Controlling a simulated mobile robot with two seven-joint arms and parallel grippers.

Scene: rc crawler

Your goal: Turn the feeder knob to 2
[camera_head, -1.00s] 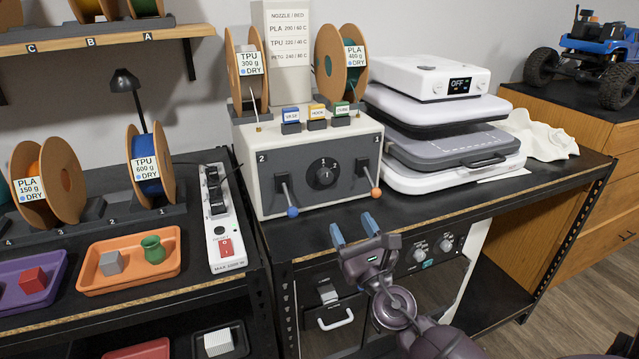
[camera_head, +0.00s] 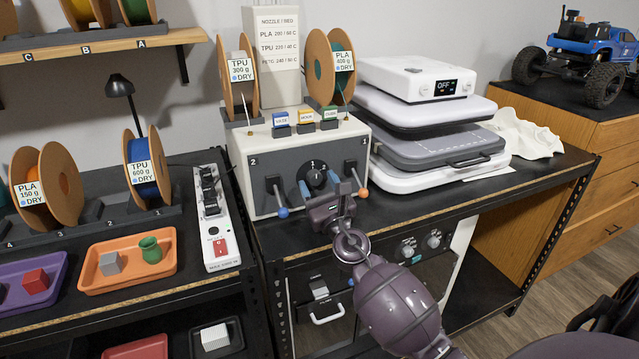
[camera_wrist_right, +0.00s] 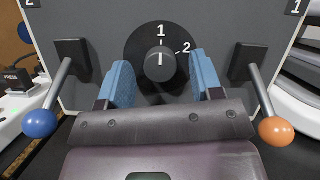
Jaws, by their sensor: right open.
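The feeder knob (camera_head: 317,176) is a round black dial on the front of the white and dark grey feeder box (camera_head: 240,187). In the right wrist view the knob (camera_wrist_right: 160,62) has its white line pointing straight up at 1, and the 2 is at its upper right. My right gripper (camera_head: 319,186) is in front of the knob. In the right wrist view its blue fingers (camera_wrist_right: 159,88) are open, one on each side of the knob's lower part, with gaps visible. I cannot tell how far the fingertips are from the panel. My left gripper is not in view.
A blue-tipped lever (camera_wrist_right: 41,122) is left of the fingers and an orange-tipped lever (camera_wrist_right: 277,130) is right of them, both sticking out from the panel. A white heat press (camera_head: 421,115) stands right of the box. A power strip (camera_head: 218,248) lies left.

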